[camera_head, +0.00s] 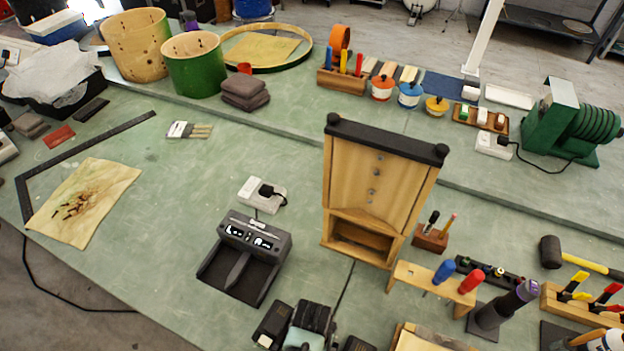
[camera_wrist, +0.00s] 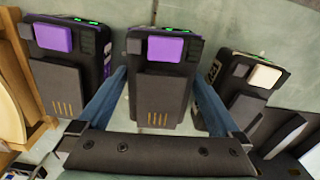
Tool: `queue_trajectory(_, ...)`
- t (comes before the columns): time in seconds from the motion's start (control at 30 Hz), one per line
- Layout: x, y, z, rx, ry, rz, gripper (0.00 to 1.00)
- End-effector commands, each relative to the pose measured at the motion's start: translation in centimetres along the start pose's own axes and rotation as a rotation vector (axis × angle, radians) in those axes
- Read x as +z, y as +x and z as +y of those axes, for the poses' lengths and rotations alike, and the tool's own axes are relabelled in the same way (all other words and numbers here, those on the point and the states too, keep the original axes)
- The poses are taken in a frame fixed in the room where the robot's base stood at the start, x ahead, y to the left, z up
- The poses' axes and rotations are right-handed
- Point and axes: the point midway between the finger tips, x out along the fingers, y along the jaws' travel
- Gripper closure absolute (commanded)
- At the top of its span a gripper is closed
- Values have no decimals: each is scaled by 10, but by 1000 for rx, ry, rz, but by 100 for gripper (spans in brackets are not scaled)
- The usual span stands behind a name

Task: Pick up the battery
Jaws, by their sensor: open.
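In the wrist view, a black battery (camera_wrist: 160,92) with a purple latch and copper-coloured contacts lies between the two blue-grey fingers of my gripper (camera_wrist: 160,88). The gripper is open, with one finger along each side of this battery. I cannot tell whether either finger touches it. A second black battery (camera_wrist: 68,85) with a purple latch is to the left, outside the left finger. A third (camera_wrist: 240,92), with a cream latch, is to the right, beside the right finger. In the head view, black blocks that look like these batteries (camera_head: 273,322) sit at the bottom edge, partly cut off.
A black charger (camera_head: 245,262) stands behind the batteries in the head view. A wooden cabinet (camera_head: 372,190) and a screwdriver rack (camera_head: 432,284) are to the right. The green bench (camera_head: 150,270) is clear left of the charger. Dark items crowd the wrist view's right edge.

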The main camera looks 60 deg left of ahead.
Motion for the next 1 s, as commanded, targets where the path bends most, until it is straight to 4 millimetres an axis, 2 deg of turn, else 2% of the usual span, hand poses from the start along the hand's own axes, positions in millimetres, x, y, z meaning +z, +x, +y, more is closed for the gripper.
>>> queue_trajectory(0.07, 0, 0, 0, 0, 0, 0, 0)
queue_trajectory(0.63, 0, -1, 0, 0, 0, 0, 100)
queue_trajectory(1.0, -1, -5, 0, 0, 1, 3, 100)
